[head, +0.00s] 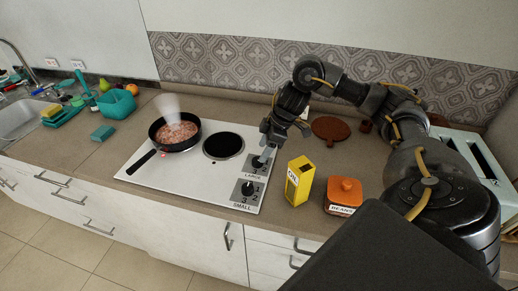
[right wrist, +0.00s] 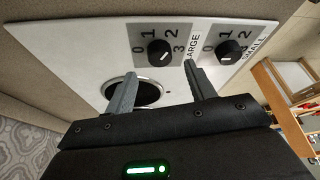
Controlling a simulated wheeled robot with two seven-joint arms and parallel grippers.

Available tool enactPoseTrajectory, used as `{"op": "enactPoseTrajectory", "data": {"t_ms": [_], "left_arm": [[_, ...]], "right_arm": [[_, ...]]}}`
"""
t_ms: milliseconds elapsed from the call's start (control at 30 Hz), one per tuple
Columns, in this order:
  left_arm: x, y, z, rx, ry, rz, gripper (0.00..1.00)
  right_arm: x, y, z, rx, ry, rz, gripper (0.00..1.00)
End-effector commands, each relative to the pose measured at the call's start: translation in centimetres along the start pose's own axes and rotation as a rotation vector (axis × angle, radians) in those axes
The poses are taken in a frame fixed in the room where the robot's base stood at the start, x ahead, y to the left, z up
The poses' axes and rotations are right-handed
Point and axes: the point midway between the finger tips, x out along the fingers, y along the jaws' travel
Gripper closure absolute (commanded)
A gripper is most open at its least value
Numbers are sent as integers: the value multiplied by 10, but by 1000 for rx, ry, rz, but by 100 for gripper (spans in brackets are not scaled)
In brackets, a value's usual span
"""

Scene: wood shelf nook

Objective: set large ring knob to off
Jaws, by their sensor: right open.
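The large ring knob (right wrist: 160,52) is a round black dial on a grey plate marked 0 to 3, beside the word LARGE. Its white mark shows, but I cannot surely tell which number it points at. My right gripper (head: 267,134) is over the stove near that knob's plate. In the right wrist view its two grey fingers (right wrist: 160,92) are apart with nothing between them, and the knob lies beyond the fingertips, apart from them. The small ring knob (right wrist: 228,48) is beside it. My left gripper is not in view.
A steaming pan (head: 175,131) of food sits on the white stove (head: 200,178), left of a bare black ring (head: 223,145). A yellow box (head: 299,181) and an orange-lidded beans jar (head: 344,195) stand right of the stove. A toaster (head: 471,146) is farther right.

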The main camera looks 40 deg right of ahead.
Motion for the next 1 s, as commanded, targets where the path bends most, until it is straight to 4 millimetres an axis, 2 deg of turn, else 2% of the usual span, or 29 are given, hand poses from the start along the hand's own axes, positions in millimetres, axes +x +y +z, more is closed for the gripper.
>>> {"op": "enactPoseTrajectory", "data": {"t_ms": [100, 300, 667, 767, 1000], "left_arm": [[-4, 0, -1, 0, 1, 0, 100], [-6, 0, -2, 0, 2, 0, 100], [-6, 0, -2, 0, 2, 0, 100], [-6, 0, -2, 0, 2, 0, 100], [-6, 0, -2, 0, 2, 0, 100]], "right_arm": [[20, -1, 0, 1, -4, -3, 45], [41, 0, 0, 0, -2, -1, 45], [47, 0, 0, 0, -1, 1, 45], [47, 0, 0, 0, -1, 1, 56], [47, 0, 0, 0, -1, 1, 87]]}}
